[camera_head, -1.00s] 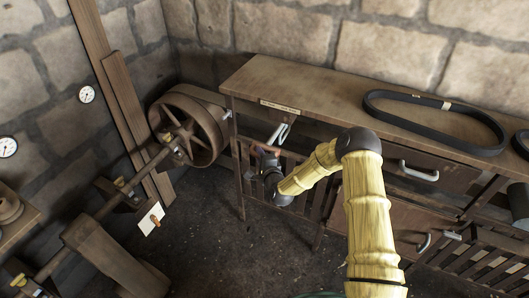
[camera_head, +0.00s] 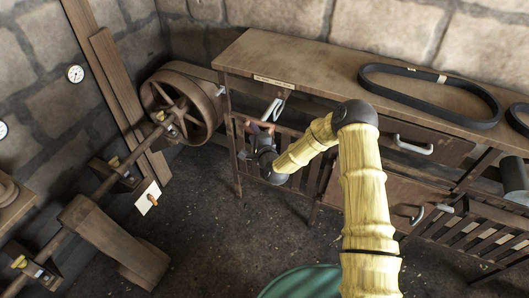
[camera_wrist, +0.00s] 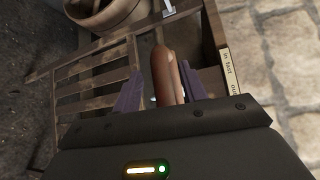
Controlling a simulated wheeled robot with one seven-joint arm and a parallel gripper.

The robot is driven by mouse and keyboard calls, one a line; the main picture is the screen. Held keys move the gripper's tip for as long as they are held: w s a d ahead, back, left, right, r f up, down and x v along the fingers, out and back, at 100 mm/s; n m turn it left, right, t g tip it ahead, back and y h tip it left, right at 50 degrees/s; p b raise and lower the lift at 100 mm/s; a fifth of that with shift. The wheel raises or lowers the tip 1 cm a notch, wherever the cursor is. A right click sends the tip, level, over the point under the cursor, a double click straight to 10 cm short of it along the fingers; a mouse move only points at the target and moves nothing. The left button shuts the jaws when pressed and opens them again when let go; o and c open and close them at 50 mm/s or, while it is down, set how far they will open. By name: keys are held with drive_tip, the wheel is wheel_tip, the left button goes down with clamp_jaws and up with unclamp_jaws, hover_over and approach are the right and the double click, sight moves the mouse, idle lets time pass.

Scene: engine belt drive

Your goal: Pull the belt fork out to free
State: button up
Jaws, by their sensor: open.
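My gripper (camera_wrist: 160,88) is open. Its two purple fingers stand on either side of a rounded brown wooden handle (camera_wrist: 165,72), which seems to be the belt fork's handle. Whether the fingers touch it I cannot tell. A label with "in fast" and "out" (camera_wrist: 231,76) is fixed along the edge right of the handle. In the head view my gripper (camera_head: 262,129) is at the bench's left end, below the label strip (camera_head: 274,82). The handle is too small to make out clearly there. The spoked belt pulley (camera_head: 181,107) stands left of the bench.
The wooden bench (camera_head: 300,58) holds a black belt loop (camera_head: 430,119). Slatted rails (camera_head: 308,171) and drawer handles are on its front. A shaft (camera_head: 100,192) runs at the left. A green rounded object (camera_head: 300,284) is on the floor at the bottom. The floor between is mostly clear.

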drive_tip(key=b+v, duration=0.3)
drive_tip(key=v, duration=1.3)
drive_tip(key=shift+s+d, duration=0.1)
drive_tip(key=shift+d, duration=0.05)
drive_tip(key=s+d+r+n+g+h, duration=0.3)
drive_tip(key=s+d+r+n+g, duration=0.2)
drive_tip(key=s+d+n+g, duration=0.1)
drive_tip(key=s+d+r+n+g+h, duration=0.4)
drive_tip(key=s+d+r+n+g, duration=0.2)
drive_tip(key=s+d, duration=0.5)
drive_tip(key=shift+s+n+p, duration=0.3)
drive_tip(key=shift+s+n, duration=0.05)
drive_tip(key=shift+n, duration=0.85)
drive_tip(key=shift+r, duration=0.15)
idle(2.7)
